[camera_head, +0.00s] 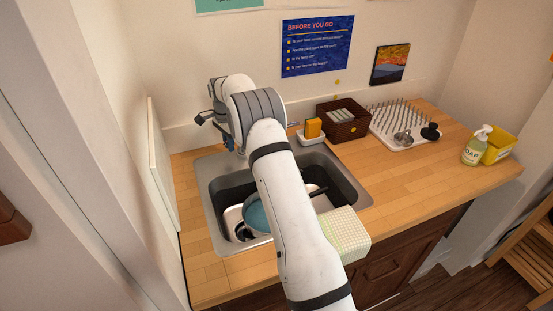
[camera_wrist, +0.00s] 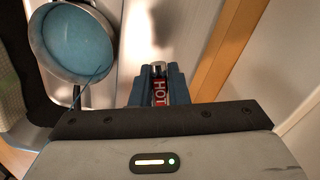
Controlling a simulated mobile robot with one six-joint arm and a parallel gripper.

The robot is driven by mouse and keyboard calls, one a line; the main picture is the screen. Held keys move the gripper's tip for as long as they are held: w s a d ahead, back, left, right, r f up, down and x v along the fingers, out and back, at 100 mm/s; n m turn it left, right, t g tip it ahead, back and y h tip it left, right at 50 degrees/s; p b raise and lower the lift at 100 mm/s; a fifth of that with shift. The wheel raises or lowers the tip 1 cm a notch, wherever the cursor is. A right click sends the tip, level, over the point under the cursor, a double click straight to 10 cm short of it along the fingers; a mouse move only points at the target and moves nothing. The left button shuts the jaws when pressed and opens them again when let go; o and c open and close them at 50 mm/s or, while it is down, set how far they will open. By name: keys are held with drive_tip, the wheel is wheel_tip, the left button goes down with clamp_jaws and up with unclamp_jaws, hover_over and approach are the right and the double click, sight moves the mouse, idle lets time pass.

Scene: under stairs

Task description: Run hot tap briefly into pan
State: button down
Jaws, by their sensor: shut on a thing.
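My gripper (camera_wrist: 159,85) is shut on the hot tap handle (camera_wrist: 160,93), which has a red label reading HOT, between its blue fingers. In the head view my gripper (camera_head: 203,117) is behind the sink at the left, partly hidden by my arm. The pan (camera_wrist: 108,67) has a blue inside and lies to the left of my gripper in the wrist view. In the head view the pan (camera_head: 257,214) sits in the sink basin, partly covered by my arm. I cannot tell whether water is running or in the pan.
The steel sink (camera_head: 217,228) is set in a wooden counter (camera_head: 385,195). A checked cloth (camera_head: 345,232) hangs at its front edge. A sponge (camera_head: 313,128), a brown basket (camera_head: 343,133), a drying rack (camera_head: 405,127) and a soap bottle (camera_head: 476,147) stand right of my arm. A wall is close on the left.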

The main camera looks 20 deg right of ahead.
drive_tip(key=shift+w+r, duration=0.1)
drive_tip(key=shift+r, duration=0.05)
drive_tip(key=shift+w+r+m+p, duration=0.1)
drive_tip(key=shift+w+m+p, duration=0.4)
drive_tip(key=shift+m+p, duration=0.5)
drive_tip(key=shift+w+a+m, duration=0.1)
drive_tip(key=shift+w+m, duration=0.3)
drive_tip(key=shift+m, duration=0.7)
drive_tip(key=c, duration=0.6)
unclamp_jaws()
drive_tip(key=shift+f, duration=0.25)
wheel_tip(320, 180, up, 7)
drive_tip(key=p, duration=0.4)
